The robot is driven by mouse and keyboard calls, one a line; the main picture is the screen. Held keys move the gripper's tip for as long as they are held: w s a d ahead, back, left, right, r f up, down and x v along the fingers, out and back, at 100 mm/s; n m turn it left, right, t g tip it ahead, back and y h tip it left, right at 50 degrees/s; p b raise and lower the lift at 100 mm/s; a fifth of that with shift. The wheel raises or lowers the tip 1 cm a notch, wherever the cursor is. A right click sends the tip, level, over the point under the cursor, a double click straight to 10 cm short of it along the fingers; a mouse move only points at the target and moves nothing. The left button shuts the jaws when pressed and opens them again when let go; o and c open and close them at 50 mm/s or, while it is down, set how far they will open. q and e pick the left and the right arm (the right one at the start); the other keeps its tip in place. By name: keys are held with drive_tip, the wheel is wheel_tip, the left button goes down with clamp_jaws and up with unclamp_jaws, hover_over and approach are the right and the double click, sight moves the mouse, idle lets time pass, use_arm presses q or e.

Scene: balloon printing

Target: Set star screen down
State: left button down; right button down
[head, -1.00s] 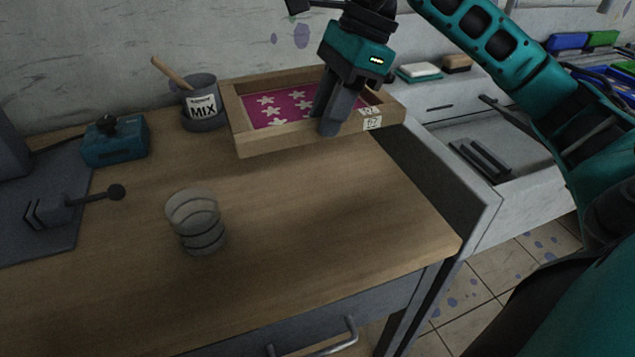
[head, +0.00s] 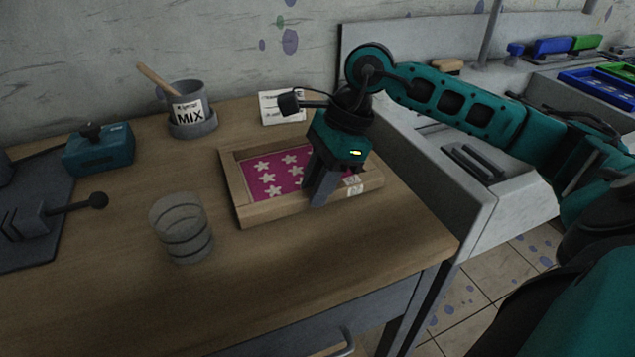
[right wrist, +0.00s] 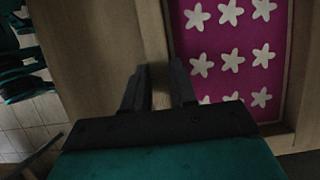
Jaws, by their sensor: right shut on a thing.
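The star screen (head: 240,202) is a wooden frame around a magenta sheet with several white stars. In the head view it is at the right part of the wooden table, at or very near the tabletop; I cannot tell whether it touches. My right gripper (head: 318,190) is shut on the screen's near frame bar. In the right wrist view the fingers (right wrist: 160,88) straddle that wooden bar, with the magenta star sheet (right wrist: 232,50) to the right. The left gripper is not in view.
A ribbed clear cup (head: 182,228) stands left of the screen. A MIX mug (head: 188,108) with a wooden stick stands behind left. A teal box (head: 98,149) is at left. The table's right edge is close to the screen.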

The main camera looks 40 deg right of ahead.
drive_tip(key=shift+f, duration=0.15)
drive_tip(key=c, duration=0.9)
unclamp_jaws()
